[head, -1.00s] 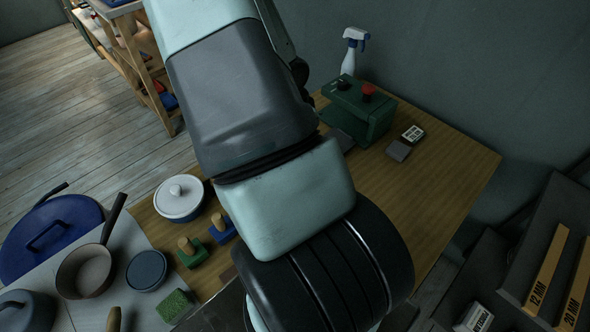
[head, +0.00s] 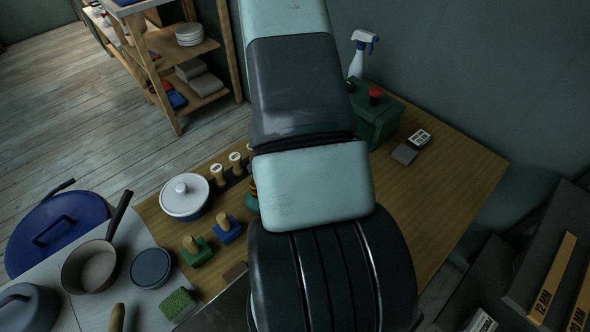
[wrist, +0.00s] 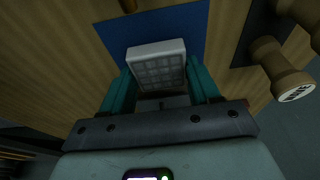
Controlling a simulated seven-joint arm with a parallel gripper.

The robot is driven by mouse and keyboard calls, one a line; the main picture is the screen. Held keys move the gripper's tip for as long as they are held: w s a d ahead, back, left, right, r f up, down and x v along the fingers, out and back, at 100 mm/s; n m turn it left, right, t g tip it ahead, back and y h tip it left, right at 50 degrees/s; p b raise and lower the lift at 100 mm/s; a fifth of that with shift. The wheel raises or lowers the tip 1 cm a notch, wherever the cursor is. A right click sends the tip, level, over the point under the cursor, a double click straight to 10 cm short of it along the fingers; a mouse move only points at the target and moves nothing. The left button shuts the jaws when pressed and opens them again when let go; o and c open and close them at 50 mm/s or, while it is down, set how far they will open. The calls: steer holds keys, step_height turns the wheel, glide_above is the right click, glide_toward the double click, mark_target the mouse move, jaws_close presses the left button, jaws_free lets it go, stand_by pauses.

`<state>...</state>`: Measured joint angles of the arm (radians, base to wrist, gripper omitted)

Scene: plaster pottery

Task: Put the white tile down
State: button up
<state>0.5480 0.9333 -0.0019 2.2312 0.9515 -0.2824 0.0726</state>
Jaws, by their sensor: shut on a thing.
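The white tile (wrist: 157,66) shows in the wrist view, a pale block with a grid pattern on its face. My gripper (wrist: 158,88) is shut on it, with a teal finger on each side. Behind the tile in the wrist view lies a flat blue area (wrist: 185,25) on the wooden surface. I cannot tell whether the tile touches it. In the head view my arm hides the gripper and the tile.
Wooden stamps (wrist: 275,65) stand right of the gripper. In the head view, a lidded white pot (head: 185,197), green stamp (head: 196,252) and blue stamp (head: 227,229) are left of my arm. A green box (head: 374,122) and spray bottle (head: 358,60) stand behind. The table's right part (head: 450,170) is clear.

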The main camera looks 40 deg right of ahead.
steer(key=shift+f, duration=0.4)
steer(key=shift+f, duration=0.1)
steer(key=o, duration=1.1)
steer(key=shift+o, duration=0.2)
steer(key=v, duration=1.2)
